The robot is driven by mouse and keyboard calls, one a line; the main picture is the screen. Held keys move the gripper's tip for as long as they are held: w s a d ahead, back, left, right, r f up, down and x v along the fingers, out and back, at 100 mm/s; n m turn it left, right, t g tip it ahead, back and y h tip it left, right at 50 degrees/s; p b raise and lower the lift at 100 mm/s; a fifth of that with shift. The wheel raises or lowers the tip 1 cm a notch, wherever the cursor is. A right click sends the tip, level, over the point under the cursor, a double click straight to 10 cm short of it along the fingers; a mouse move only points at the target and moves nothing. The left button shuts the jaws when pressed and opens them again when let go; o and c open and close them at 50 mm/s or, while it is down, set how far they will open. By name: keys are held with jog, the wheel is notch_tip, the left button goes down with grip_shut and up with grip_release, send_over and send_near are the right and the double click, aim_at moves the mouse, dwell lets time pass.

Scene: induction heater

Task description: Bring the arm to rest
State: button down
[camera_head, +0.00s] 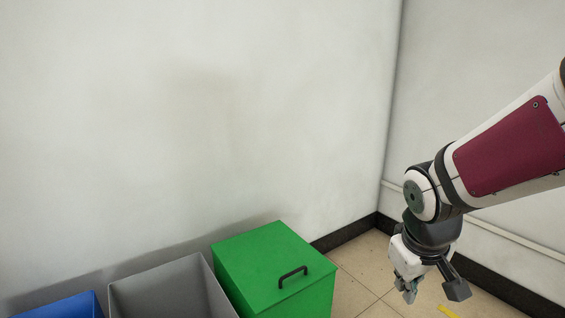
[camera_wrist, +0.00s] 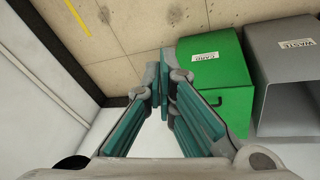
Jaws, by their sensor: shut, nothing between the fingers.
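My gripper (camera_head: 408,290) hangs pointing down at the right of the head view, to the right of the green bin and apart from it. In the wrist view my gripper (camera_wrist: 162,100) shows its teal-padded fingers together at the tips, with nothing between them. My arm reaches in from the right edge of the head view and bends down at the wrist.
A green lidded bin (camera_head: 270,262) with a black handle, an open grey bin (camera_head: 172,286) and a blue bin (camera_head: 62,306) stand along the wall. A yellow strip (camera_head: 447,311) marks the tiled floor (camera_head: 362,262). White walls meet behind my arm.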

jog(key=s+a+r+m+g+y, duration=0.1)
jog(key=s+a+r+m+g, duration=0.15)
jog(key=s, duration=1.05)
jog(key=s+a+r+m+g+y, duration=0.1)
jog(key=s+r, duration=0.3)
jog(key=s, duration=0.8)
notch_tip(320, 180, up, 33)
jog(key=t+p, duration=0.4)
jog(key=p, duration=2.7)
jog(key=shift+s+d, duration=0.2)
jog(key=shift+d, duration=0.05)
jog(key=shift+n+t, duration=0.25)
